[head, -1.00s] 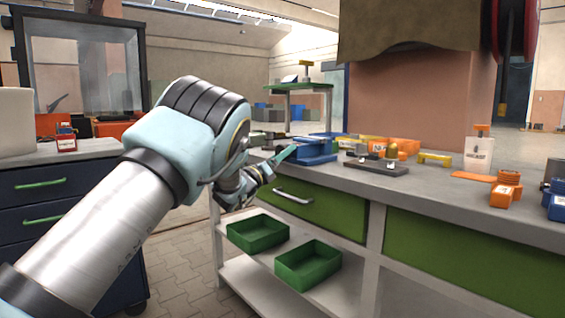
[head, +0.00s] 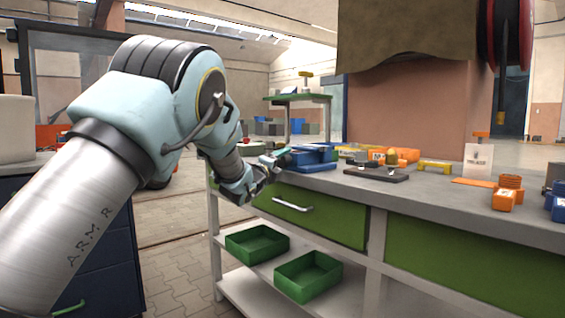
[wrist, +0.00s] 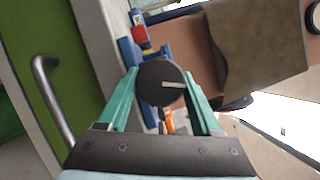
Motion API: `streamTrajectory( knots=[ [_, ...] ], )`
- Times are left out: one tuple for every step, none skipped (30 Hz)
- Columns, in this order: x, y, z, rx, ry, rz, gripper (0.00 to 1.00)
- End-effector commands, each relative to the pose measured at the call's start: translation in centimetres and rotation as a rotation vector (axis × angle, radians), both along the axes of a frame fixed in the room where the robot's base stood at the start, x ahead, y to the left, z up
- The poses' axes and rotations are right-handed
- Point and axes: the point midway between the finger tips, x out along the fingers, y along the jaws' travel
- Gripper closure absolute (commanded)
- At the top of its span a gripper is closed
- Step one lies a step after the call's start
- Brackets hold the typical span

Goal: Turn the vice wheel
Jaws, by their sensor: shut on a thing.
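The blue vice (head: 313,157) stands on the grey bench top near its left end. The vice wheel (wrist: 158,82) is a dark round disc with a pale bar across its right half, seen in the wrist view. My gripper (wrist: 160,78) has its teal fingers on either side of the wheel and is shut on it. In the head view, my gripper (head: 276,161) reaches the vice's left end at the bench corner, and I cannot make out the wheel clearly there. The blue vice body also shows behind the wheel in the wrist view (wrist: 129,51).
A dark plate (head: 376,174), a yellow bracket (head: 434,167) and orange parts (head: 503,199) lie to the right on the bench. A green drawer (head: 310,214) with a metal handle is below my gripper. Green bins (head: 308,277) sit on the lower shelf.

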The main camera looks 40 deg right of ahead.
Motion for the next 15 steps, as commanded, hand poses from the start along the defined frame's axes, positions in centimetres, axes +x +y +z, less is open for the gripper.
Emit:
streamTrajectory(
  knots=[
    [-0.02,0.0,-0.01,0.001,0.012,-0.001,0.9],
    [-0.01,0.0,-0.03,0.002,0.02,-0.001,0.9],
    [-0.01,0.0,-0.05,0.003,0.028,0.0,0.9],
    [0.0,0.0,-0.05,0.004,0.032,0.0,0.9],
    [0.0,0.0,-0.06,0.004,0.035,0.0,0.9],
    [-0.01,0.0,-0.07,0.004,0.04,0.0,0.9],
    [0.0,0.0,-0.08,0.005,0.042,0.0,0.9],
    [0.0,0.0,-0.08,0.004,0.043,0.0,0.9],
    [-0.01,-0.01,-0.08,0.005,0.045,0.0,0.9],
    [0.0,0.0,-0.08,0.005,0.045,0.0,0.9],
    [0.0,0.0,-0.08,0.004,0.046,0.0,0.9],
    [0.0,0.0,-0.08,0.004,0.046,0.0,0.9],
    [-0.01,-0.01,-0.08,0.004,0.046,0.0,0.9],
    [0.0,-0.01,-0.08,0.004,0.046,0.0,0.9],
    [0.0,-0.01,-0.08,0.005,0.045,0.0,0.9]
  ],
)
